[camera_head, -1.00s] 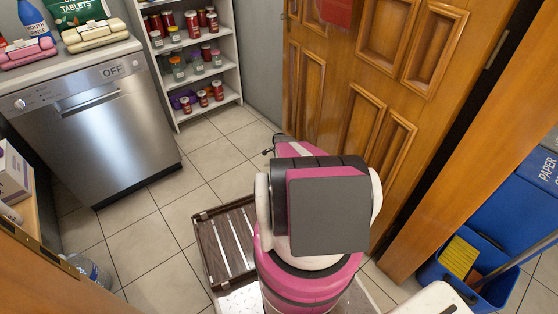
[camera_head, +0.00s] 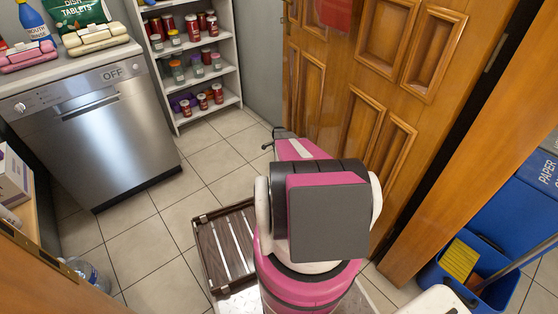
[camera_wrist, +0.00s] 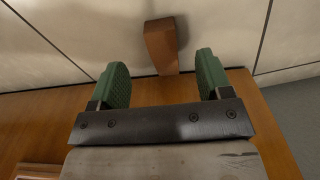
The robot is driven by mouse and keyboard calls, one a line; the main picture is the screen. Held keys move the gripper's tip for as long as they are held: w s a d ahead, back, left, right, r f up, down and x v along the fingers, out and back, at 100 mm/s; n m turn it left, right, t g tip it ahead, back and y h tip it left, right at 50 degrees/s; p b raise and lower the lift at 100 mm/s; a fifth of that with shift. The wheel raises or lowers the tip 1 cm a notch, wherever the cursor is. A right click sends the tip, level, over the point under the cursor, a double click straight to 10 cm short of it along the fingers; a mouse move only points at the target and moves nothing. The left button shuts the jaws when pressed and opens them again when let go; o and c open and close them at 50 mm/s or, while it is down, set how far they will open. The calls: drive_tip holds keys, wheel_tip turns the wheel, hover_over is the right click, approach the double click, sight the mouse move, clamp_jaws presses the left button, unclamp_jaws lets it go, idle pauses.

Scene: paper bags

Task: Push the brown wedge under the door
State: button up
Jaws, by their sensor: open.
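The brown wedge (camera_wrist: 161,46) lies on the tiled floor in the wrist view, its lower end at the bottom edge of the wooden door (camera_wrist: 62,113). My gripper (camera_wrist: 158,68) is open and empty, with its two green fingers apart. The wedge shows between and just beyond the fingertips; I cannot tell whether either finger touches it. In the head view the door (camera_head: 385,80) stands at the right and my arm hides its lower part. The wedge is hidden there. How far the wedge reaches under the door cannot be told.
A dishwasher (camera_head: 95,135) stands at the left and a shelf of jars (camera_head: 190,60) at the back. A slatted brown mat (camera_head: 212,262) lies beside my arm. Blue bins (camera_head: 520,215) stand at the right.

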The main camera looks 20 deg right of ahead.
wheel_tip(320, 180, up, 3)
drive_tip(key=shift+r, duration=0.15)
idle(0.4)
drive_tip(key=s+a+r+n, duration=0.4)
drive_tip(key=s+a+r, duration=0.3)
drive_tip(key=a+r, duration=0.45)
drive_tip(key=s+a+r+n, duration=0.4)
drive_tip(key=s+a+r, duration=0.4)
drive_tip(key=r, duration=0.6)
drive_tip(key=s+a+r+n, duration=0.9)
drive_tip(key=s+a+r, duration=0.6)
drive_tip(key=s+r, duration=0.3)
drive_tip(key=shift+s, duration=0.9)
